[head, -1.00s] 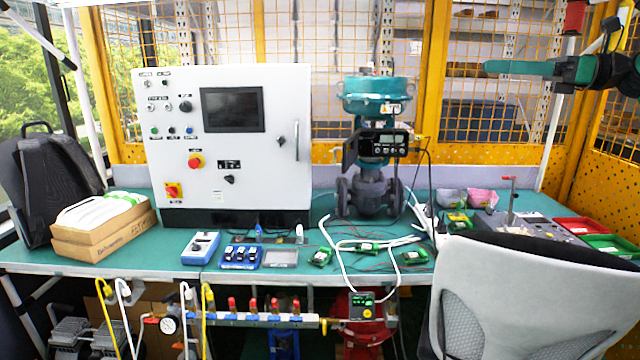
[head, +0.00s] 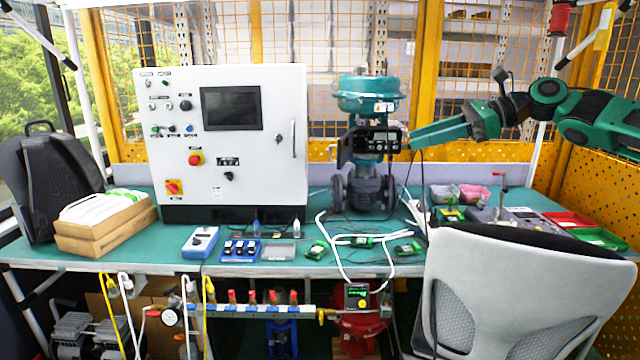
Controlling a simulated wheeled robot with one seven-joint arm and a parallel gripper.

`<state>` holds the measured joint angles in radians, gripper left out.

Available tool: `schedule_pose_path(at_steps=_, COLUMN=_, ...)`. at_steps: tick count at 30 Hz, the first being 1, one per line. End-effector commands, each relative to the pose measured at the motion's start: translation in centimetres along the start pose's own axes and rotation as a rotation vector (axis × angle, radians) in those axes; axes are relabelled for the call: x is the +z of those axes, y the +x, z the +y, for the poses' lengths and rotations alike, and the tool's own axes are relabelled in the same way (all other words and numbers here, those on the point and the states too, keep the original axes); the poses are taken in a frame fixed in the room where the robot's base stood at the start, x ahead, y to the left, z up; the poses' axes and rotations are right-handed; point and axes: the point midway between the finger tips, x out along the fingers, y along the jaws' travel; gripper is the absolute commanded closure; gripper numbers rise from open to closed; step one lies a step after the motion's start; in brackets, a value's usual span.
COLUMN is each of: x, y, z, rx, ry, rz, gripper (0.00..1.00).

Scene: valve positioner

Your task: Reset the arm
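My arm (head: 560,105) is green and black and reaches in from the right edge of the head view. My gripper (head: 416,138) is the long green part at its end, pointing left and slightly down. Its tip appears just right of the black positioner box (head: 376,141) on the valve. I cannot tell whether it touches the box. The fingers overlap from this angle, so their opening is not visible. Nothing held shows. The valve has a teal actuator (head: 368,92) on top and a dark grey body (head: 364,187) standing on the table.
A white control cabinet (head: 225,140) stands left of the valve. Small green circuit boards (head: 361,241) and white tubing lie on the teal table (head: 180,238). A grey chair (head: 520,285) blocks the front right. Red (head: 566,219) and green (head: 597,238) trays sit behind it.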

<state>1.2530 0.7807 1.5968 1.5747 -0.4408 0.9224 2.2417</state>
Motion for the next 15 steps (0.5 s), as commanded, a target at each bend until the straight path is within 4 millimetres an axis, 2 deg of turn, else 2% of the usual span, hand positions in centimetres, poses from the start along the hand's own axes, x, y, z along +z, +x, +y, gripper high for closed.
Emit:
schedule_pose_path(at_steps=1, x=-1.8, y=2.5, z=0.9, rx=0.029, ry=-0.028, rz=0.067, gripper=0.63)
schedule_pose_path(at_steps=3, x=-5.1, y=5.6, z=2.3, rx=0.073, ry=-0.083, rz=0.174, gripper=0.63)
schedule_pose_path(at_steps=7, x=-11.8, y=9.2, z=5.4, rx=0.166, ry=-0.193, rz=0.371, gripper=0.63)
schedule_pose_path(at_steps=11, x=-17.7, y=10.0, z=8.6, rx=0.266, ry=-0.303, rz=0.544, gripper=0.63)
schedule_pose_path(at_steps=15, x=-22.6, y=8.2, z=11.9, rx=0.372, ry=-0.414, rz=0.706, gripper=0.63)
